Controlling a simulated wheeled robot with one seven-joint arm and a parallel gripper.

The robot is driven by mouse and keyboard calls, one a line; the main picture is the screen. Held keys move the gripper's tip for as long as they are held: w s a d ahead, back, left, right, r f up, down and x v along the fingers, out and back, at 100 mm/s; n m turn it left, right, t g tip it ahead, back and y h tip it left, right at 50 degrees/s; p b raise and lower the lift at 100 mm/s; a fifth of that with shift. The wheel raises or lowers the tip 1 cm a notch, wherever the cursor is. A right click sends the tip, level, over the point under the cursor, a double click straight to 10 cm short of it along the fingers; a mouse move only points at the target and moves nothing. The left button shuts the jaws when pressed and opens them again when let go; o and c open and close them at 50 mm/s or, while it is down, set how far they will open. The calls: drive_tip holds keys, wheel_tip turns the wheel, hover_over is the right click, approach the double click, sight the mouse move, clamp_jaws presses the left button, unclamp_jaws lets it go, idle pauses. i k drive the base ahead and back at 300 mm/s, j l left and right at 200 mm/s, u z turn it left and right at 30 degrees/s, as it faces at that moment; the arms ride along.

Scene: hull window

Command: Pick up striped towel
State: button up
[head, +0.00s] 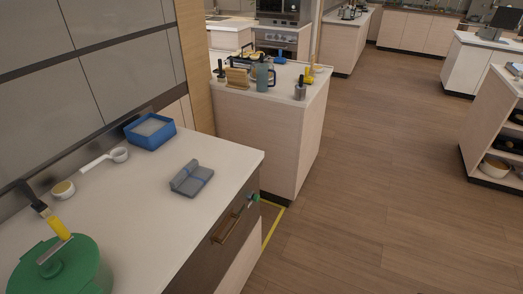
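My gripper does not show in this view.
A blue open box (150,131), a white long-handled pan (106,159) and a small bowl (63,189) stand along the wall. A green lidded pot (62,268) is at the near left, with a yellow-handled tool (56,223) beside it. Open wooden floor (370,180) lies to the right.

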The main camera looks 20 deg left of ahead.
sight(193, 178)
drive_tip(key=i+l+z, duration=0.1)
drive_tip(key=i, duration=0.6)
drive_tip(key=i+l+z, duration=0.1)
drive_tip(key=i+l, duration=0.15)
drive_tip(key=i, duration=0.5)
drive_tip(key=i+u, duration=0.3)
drive_tip(key=u, duration=0.15)
drive_tip(key=i+l+u, duration=0.15)
drive_tip(key=i+u, duration=0.15)
drive_tip(key=u, duration=0.15)
drive_tip(key=i+l+u, duration=0.25)
drive_tip(key=u, duration=0.2)
drive_tip(key=i+u, duration=0.1)
drive_tip(key=u, duration=0.35)
drive_tip(key=i+l+u, duration=0.1)
drive_tip(key=u, duration=0.35)
drive_tip(key=l+u, duration=0.1)
drive_tip(key=u, duration=0.3)
drive_tip(key=i+l+u, duration=0.15)
drive_tip(key=u, duration=0.3)
drive_tip(key=l+u, duration=0.15)
drive_tip(key=u, duration=0.3)
drive_tip(key=l+u, duration=0.15)
drive_tip(key=u, duration=0.3)
drive_tip(key=l+u, duration=0.15)
drive_tip(key=u, duration=0.3)
drive_tip(key=i+l+u, duration=0.1)
drive_tip(key=l+u, duration=0.6)
drive_tip(key=u, duration=0.2)
drive_tip(key=l+u, duration=0.45)
